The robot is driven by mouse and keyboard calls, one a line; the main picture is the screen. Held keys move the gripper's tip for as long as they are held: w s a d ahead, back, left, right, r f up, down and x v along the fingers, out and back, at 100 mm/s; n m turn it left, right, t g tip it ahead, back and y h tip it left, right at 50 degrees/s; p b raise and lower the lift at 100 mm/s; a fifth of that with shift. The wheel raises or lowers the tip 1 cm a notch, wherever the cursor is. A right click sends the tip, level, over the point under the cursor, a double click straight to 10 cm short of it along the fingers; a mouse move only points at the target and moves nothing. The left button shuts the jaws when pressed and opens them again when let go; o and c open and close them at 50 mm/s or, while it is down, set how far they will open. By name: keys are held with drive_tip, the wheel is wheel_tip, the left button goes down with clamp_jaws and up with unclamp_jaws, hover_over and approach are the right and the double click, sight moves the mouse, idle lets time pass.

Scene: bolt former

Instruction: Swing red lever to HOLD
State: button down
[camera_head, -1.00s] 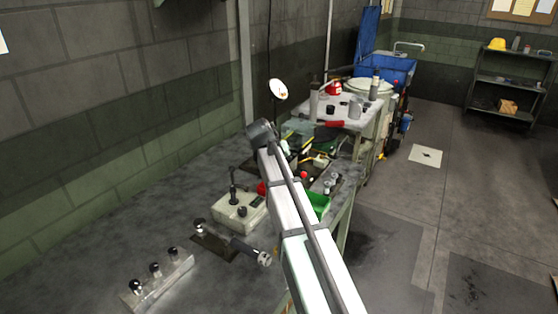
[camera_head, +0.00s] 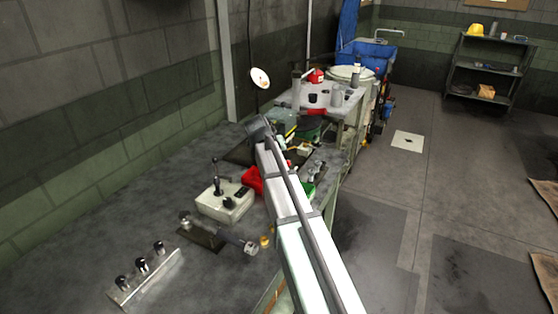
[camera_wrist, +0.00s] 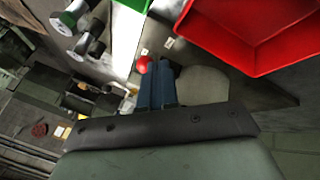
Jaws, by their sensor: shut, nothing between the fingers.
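A red ball knob (camera_wrist: 143,64) shows in the wrist view just beyond and left of the tips of my gripper (camera_wrist: 158,70). The two blue-grey fingers are together with nothing between them. I cannot tell whether they touch the knob. The knob's shaft and any HOLD mark cannot be made out. In the head view, a small red spot (camera_head: 290,163) beside my arm may be the same knob. My gripper is hidden behind my arm there.
A red bin (camera_wrist: 245,52) is close on the right and a green bin (camera_wrist: 133,4) at the top. In the head view, a pale control box (camera_head: 226,203) and a three-post block (camera_head: 145,278) sit on the bench.

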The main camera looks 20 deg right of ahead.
drive_tip(key=shift+s+d+n+t, duration=0.25)
drive_tip(key=shift+d+n+t, duration=0.1)
drive_tip(key=shift+n, duration=0.15)
drive_tip(key=shift+s+d+n+t+y, duration=0.25)
drive_tip(key=shift+d+n, duration=0.1)
drive_tip(key=shift+n, duration=0.15)
drive_tip(key=shift+s+d+n+t+y, duration=0.1)
drive_tip(key=shift+s+d+n+y, duration=0.2)
drive_tip(key=shift+n, duration=0.2)
drive_tip(key=d+n+y, duration=0.1)
drive_tip(key=d+n, duration=0.1)
drive_tip(key=shift+n+t, duration=0.3)
drive_tip(key=shift+t, duration=0.1)
drive_tip(key=d+n+y, duration=0.1)
drive_tip(key=d+n, duration=0.1)
drive_tip(key=shift+n+y, duration=0.35)
drive_tip(key=shift+n, duration=0.05)
drive_tip(key=d+n, duration=0.1)
drive_tip(key=d+n+y, duration=0.1)
drive_tip(key=shift+w+n+t, duration=0.25)
drive_tip(key=shift+n+t, duration=0.05)
drive_tip(key=shift+w+d, duration=0.1)
drive_tip(key=shift+d, duration=0.25)
